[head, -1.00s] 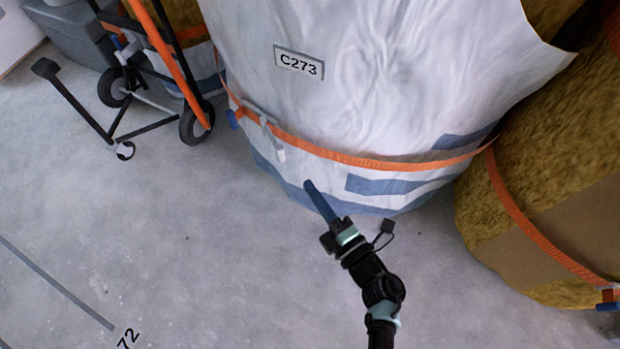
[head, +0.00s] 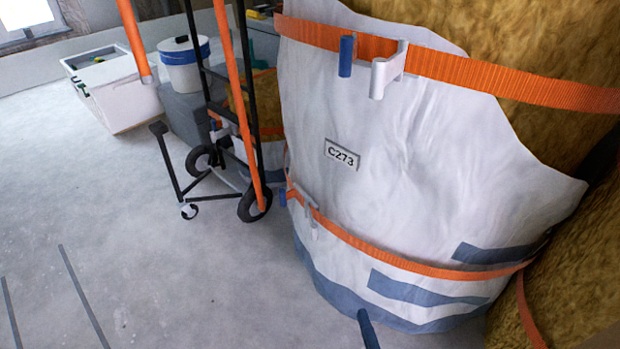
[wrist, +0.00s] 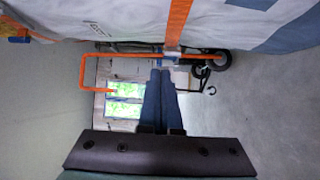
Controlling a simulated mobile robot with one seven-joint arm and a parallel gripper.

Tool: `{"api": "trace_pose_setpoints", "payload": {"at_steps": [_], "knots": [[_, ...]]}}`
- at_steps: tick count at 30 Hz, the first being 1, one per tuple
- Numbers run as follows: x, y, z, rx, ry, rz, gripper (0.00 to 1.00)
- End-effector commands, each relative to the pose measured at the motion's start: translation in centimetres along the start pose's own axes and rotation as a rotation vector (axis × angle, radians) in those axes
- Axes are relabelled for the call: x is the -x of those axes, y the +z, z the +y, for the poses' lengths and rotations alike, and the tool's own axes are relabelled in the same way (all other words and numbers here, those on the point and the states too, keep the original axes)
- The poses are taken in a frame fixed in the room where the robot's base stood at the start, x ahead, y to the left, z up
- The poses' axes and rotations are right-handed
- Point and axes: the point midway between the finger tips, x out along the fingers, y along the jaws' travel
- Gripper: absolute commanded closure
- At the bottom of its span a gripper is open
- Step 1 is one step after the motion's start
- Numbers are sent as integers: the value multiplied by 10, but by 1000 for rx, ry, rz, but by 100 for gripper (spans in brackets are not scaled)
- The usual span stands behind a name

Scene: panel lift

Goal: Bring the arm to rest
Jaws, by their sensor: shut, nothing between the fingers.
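My gripper (head: 367,330) shows in the head view only as a dark blue fingertip at the bottom edge, in front of the lower part of a white-wrapped roll (head: 400,165). The rest of my arm is out of that picture. In the wrist view my gripper (wrist: 160,76) has its two blue fingers side by side, shut, with nothing between them. The fingers appear apart from the wrap, but I cannot tell the exact gap. The roll carries a C273 label (head: 342,154) and orange straps (head: 450,72).
A lift cart (head: 250,170) with black wheels and orange bars stands left of the roll. A white box (head: 115,95) and a white bucket (head: 184,70) with a blue band stand behind it. Bare yellow insulation (head: 570,265) is at right.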

Motion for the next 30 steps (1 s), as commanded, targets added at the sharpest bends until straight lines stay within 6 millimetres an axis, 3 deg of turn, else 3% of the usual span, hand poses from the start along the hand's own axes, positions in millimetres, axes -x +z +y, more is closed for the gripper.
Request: {"api": "trace_pose_setpoints", "payload": {"at_steps": [1,8,16,21,24,30], "knots": [[-15,6,18,-19,33,-34,100],[-64,37,97,-188,171,-219,100],[-113,55,223,-639,359,-402,100],[-130,32,286,-1001,377,-412,100],[-135,7,313,-1178,340,-384,100],[-136,-46,348,-1410,218,-312,100]]}}
